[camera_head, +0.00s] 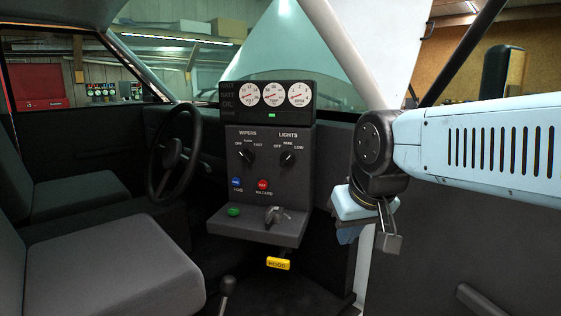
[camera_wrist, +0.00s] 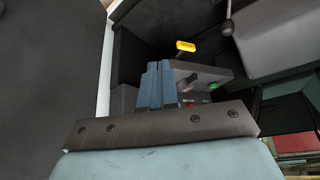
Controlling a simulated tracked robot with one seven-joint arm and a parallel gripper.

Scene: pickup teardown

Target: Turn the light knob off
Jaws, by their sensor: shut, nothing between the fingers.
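The light knob (camera_head: 288,158) is a black rotary knob on the dark control panel (camera_head: 262,190), under the "LIGHTS" label with marks OFF, PARK and LOW. Its pointer looks turned up and to the right, toward LOW, but it is too small to be sure. My gripper (camera_head: 347,236) is to the right of the panel and below the knob's height, apart from it. In the wrist view, my gripper (camera_wrist: 158,66) shows two blue fingers close together with nothing between them. The light knob cannot be made out in the wrist view.
A similar wiper knob (camera_head: 247,157) sits left of the light knob. Below are a blue button (camera_head: 236,183), a red hazard button (camera_head: 263,185), a green button (camera_head: 233,211) and a grey switch (camera_head: 272,215). The white windshield pillar (camera_head: 340,45) rises between my arm and the cab.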

